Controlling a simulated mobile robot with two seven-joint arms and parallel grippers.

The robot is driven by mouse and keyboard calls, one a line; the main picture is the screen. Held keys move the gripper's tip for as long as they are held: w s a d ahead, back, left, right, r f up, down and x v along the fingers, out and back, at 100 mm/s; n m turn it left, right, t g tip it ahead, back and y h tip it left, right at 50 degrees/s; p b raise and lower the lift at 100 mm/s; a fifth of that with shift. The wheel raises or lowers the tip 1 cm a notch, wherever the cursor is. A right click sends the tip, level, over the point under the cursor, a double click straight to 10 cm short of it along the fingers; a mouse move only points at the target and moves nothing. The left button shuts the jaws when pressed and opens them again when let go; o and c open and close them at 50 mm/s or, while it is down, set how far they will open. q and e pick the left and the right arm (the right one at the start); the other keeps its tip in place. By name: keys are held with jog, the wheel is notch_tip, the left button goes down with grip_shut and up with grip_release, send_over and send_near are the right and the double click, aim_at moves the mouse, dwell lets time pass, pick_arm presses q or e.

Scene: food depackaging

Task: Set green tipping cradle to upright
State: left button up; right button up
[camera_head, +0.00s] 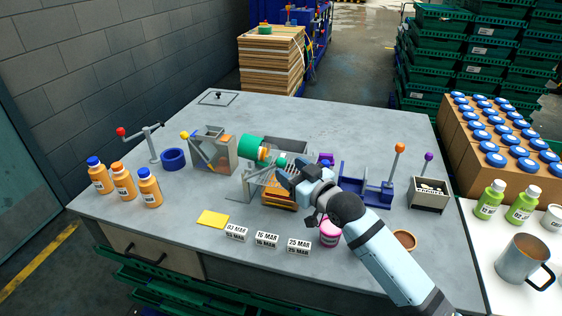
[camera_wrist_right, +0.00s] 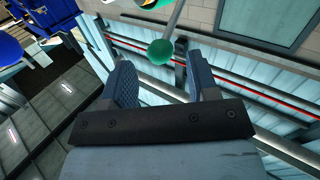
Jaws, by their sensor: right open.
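The green tipping cradle (camera_head: 250,148) is near the middle of the table, above a metal stand with a grate. Its green drum lies tilted on its side, with something orange at its right end. A green ball knob (camera_head: 281,161) shows right of the drum, close to my right gripper (camera_head: 287,174). In the right wrist view the green knob (camera_wrist_right: 160,51) sits on a metal rod. It appears just beyond and between the fingertips of my open, empty right gripper (camera_wrist_right: 162,78). The gripper and arm hide part of the stand. My left gripper is not in view.
A grey box with a yellow-knobbed lever (camera_head: 222,146) stands left of the cradle. A blue fixture (camera_head: 366,190) with an orange-knobbed lever stands right. Date blocks (camera_head: 266,240) and a pink-lidded jar (camera_head: 330,233) are in front.

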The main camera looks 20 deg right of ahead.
aim_at(285, 166)
jog(key=x, duration=0.3)
jog(key=shift+w+a, duration=0.1)
jog(key=shift+w, duration=0.2)
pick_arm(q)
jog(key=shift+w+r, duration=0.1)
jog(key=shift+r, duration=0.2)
pick_arm(e)
jog(key=shift+w+a, duration=0.15)
jog(key=shift+w, duration=0.1)
jog(key=shift+c, duration=0.5)
